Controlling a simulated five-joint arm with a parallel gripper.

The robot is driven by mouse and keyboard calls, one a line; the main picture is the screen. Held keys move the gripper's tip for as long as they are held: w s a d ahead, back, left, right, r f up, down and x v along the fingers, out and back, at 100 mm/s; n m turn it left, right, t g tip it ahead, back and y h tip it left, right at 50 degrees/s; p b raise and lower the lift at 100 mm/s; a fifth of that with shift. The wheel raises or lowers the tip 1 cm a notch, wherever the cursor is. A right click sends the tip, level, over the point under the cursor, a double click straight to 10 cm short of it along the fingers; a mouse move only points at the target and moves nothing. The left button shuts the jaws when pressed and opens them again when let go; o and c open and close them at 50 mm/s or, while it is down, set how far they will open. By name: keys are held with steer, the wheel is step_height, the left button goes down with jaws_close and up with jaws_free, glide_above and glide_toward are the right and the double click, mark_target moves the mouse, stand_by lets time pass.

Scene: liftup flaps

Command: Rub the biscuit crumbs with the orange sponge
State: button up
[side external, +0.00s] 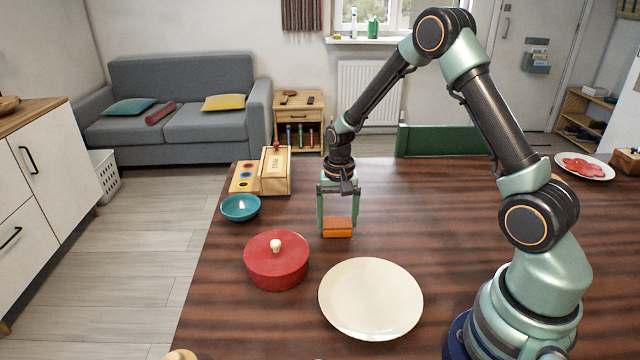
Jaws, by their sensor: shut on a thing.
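My gripper (337,218) points straight down over the far left part of the dark wooden table. It is shut on the orange sponge (338,231), a small orange block between its fingertips. The sponge is at or just above the tabletop; I cannot tell whether it touches. I cannot make out any biscuit crumbs in this view; they may be too small to see or hidden by the sponge and gripper.
A red round lidded box (276,262) and a cream plate (371,299) stand nearer the camera. A teal bowl (240,207) and a wooden flap box (275,174) stand to the left. A plate with red slices (584,167) is far right. The table (440,210) right of the sponge is clear.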

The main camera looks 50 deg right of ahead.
steer(key=shift+s+d, duration=2.5)
steer(key=shift+s, duration=0.3)
steer(key=shift+s+a, duration=0.25)
steer(key=shift+a, duration=0.05)
steer(key=shift+w+a, duration=0.15)
steer(key=shift+a, duration=0.15)
steer(key=shift+w+a, duration=4)
steer(key=shift+s+d, duration=4.15)
steer(key=shift+d+r, duration=0.1)
steer(key=shift+r, duration=0.05)
step_height(320, 180, up, 8)
